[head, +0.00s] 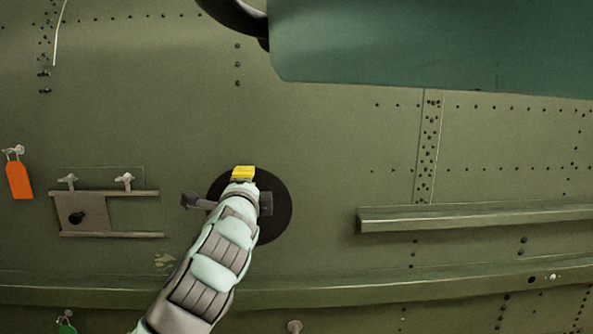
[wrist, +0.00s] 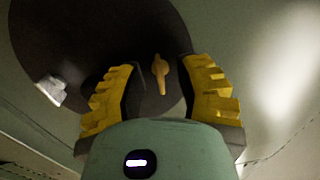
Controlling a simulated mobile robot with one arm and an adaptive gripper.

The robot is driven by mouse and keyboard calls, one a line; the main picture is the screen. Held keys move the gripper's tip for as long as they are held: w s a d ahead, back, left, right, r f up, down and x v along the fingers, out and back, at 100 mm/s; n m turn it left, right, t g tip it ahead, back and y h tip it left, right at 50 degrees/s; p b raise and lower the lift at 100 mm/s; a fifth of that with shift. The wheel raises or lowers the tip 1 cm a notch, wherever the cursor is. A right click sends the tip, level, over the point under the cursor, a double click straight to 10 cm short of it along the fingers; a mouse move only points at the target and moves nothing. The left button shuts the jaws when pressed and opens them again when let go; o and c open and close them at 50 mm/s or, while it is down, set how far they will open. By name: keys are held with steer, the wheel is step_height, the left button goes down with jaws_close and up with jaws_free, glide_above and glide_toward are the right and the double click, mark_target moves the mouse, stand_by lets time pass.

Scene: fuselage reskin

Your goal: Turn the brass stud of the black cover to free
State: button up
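The black cover (head: 278,220) is a round dark disc on the green fuselage skin in the head view. My arm and gripper (head: 243,173) hide much of it. In the wrist view the black cover (wrist: 100,30) fills the upper left and middle. The brass stud (wrist: 161,76) stands out on it, its narrow bar running nearly up and down in that view. My gripper (wrist: 160,72) is open, with one yellow-padded finger on each side of the stud. A gap shows between the stud and both fingers. In the head view the stud is hidden.
A dark teal panel (head: 430,45) hangs across the upper right. A ledge rail (head: 470,217) sticks out at right. At left are a railed sliding plate (head: 88,214) and an orange tag (head: 19,180). A pale tab (wrist: 50,90) lies left of my gripper in the wrist view.

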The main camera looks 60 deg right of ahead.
steer(key=shift+o, duration=0.5)
steer(key=shift+s, duration=0.1)
jaws_close()
